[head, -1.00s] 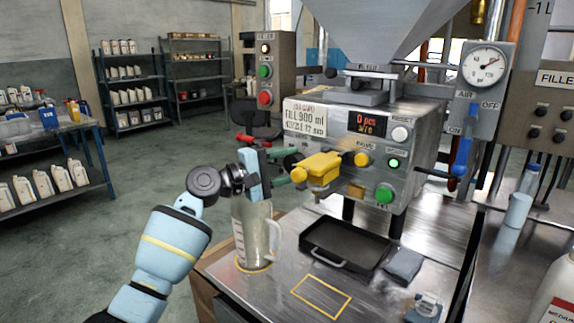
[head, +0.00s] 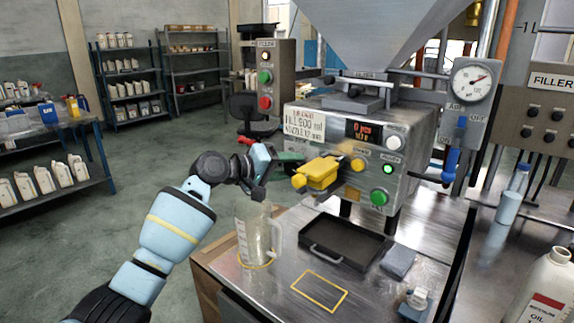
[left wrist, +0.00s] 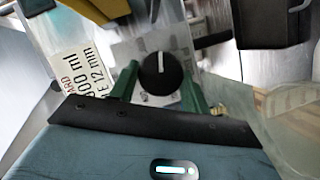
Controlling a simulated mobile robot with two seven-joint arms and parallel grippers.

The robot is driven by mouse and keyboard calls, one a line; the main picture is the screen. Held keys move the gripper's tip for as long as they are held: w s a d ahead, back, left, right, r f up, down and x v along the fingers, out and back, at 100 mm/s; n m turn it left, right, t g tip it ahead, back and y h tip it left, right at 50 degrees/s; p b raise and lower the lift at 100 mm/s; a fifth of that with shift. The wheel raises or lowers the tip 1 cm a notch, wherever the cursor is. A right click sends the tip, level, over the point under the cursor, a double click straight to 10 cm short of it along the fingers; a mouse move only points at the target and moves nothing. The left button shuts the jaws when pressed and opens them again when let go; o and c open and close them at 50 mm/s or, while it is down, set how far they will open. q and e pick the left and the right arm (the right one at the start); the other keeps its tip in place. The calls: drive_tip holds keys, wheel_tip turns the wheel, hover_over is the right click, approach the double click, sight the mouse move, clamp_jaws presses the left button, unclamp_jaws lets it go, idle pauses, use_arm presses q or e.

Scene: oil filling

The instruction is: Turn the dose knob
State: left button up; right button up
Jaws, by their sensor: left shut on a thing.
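The dose knob (left wrist: 160,77) is round and black with a white pointer line. In the left wrist view it sits between the two green fingers of my left gripper (left wrist: 158,88), which is shut on it. In the head view my left gripper (head: 288,158) is at the left side of the filling machine (head: 352,122), and the gripper hides the knob there. The white label reading 900 ml (left wrist: 80,66) lies left of the knob in the wrist view. My right gripper is not in view.
A yellow nozzle block (head: 319,172) projects just right of my left gripper. A clear measuring jug (head: 257,236) stands below the gripper. A black tray (head: 343,243) lies on the steel table. A bottle (head: 545,288) stands at the right edge.

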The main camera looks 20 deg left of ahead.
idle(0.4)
use_arm(q)
drive_tip(key=o, duration=1)
drive_tip(key=shift+v, duration=3.95)
